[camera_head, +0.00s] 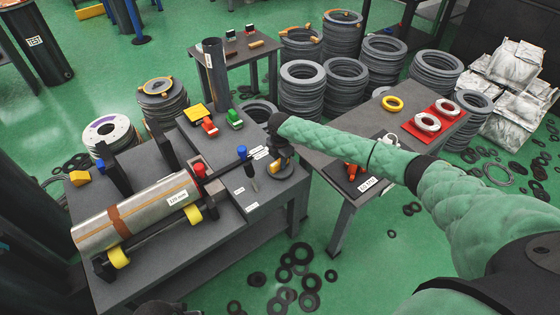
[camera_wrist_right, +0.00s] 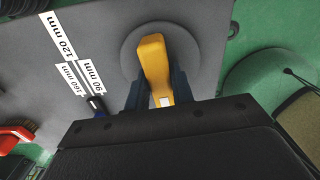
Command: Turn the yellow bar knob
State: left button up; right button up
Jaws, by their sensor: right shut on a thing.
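The yellow bar knob (camera_wrist_right: 155,60) stands on a round grey disc (camera_wrist_right: 190,40) on the grey panel in the right wrist view. My right gripper (camera_wrist_right: 159,90) is shut on the knob, with one dark finger on each side of the bar. In the head view my right gripper (camera_head: 281,158) is at the right end of the grey workbench, and the arm hides most of the knob. Labels for 120 mm, 90 mm and 160 mm lie left of the knob in the wrist view. My left gripper does not show clearly.
A metal cylinder (camera_head: 150,212) lies on rollers on the workbench (camera_head: 240,232). A small blue-topped lever (camera_head: 243,153) stands just left of my right gripper. Loose black rings lie on the floor.

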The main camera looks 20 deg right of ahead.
jog(key=shift+n, duration=0.3)
jog(key=o, duration=1)
jog(key=shift+r, duration=0.15)
notch_tip(320, 180, up, 6)
jog(key=shift+r+b, duration=0.2)
jog(key=shift+b, duration=0.45)
jog(key=shift+r, duration=0.55)
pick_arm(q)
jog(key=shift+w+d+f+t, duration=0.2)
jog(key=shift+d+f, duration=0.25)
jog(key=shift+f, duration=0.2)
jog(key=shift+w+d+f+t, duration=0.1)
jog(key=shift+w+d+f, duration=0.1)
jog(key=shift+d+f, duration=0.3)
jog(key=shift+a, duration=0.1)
